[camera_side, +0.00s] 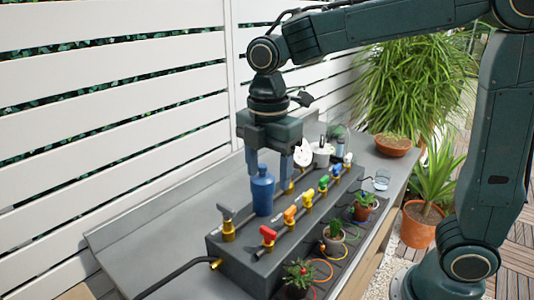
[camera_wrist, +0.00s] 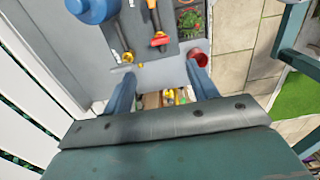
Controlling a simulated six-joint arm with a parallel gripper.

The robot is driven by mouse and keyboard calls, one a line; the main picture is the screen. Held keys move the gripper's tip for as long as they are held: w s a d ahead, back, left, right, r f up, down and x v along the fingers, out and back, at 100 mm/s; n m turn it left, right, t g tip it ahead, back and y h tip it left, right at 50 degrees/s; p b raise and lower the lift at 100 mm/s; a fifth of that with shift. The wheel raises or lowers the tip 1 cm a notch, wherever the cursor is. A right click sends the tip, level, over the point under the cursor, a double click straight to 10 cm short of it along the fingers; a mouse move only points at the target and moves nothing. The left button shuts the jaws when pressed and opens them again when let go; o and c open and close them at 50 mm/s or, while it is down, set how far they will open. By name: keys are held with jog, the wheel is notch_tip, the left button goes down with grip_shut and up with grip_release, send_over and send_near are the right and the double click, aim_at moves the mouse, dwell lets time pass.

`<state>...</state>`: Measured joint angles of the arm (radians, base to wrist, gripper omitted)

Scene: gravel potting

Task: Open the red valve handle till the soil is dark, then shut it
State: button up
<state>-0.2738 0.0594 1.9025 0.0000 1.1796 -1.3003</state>
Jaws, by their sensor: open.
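The red valve handle (camera_side: 268,235) sits on a brass valve at the near end of a row of coloured valves on a dark grey box (camera_side: 240,262). An orange-red handle (camera_wrist: 160,40) shows ahead of the fingers in the wrist view; I cannot tell for sure that it is the red one. My gripper (camera_side: 268,182) is open and empty above the bench, behind the row and apart from the red handle. Its two fingers (camera_wrist: 160,88) point down. A pot with a red-flowered plant (camera_side: 298,284) stands by the red valve's end. Its soil is too small to judge.
A grey-handled valve (camera_side: 227,226), orange (camera_side: 290,214) and yellow (camera_side: 308,197) handles stand near the red one. The bench's left side is clear.

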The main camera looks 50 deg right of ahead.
aim_at(268, 230)
notch_tip(268, 230, down, 14)
jog(key=shift+r, duration=0.1)
dwell(0.8)
jog(key=c, duration=1)
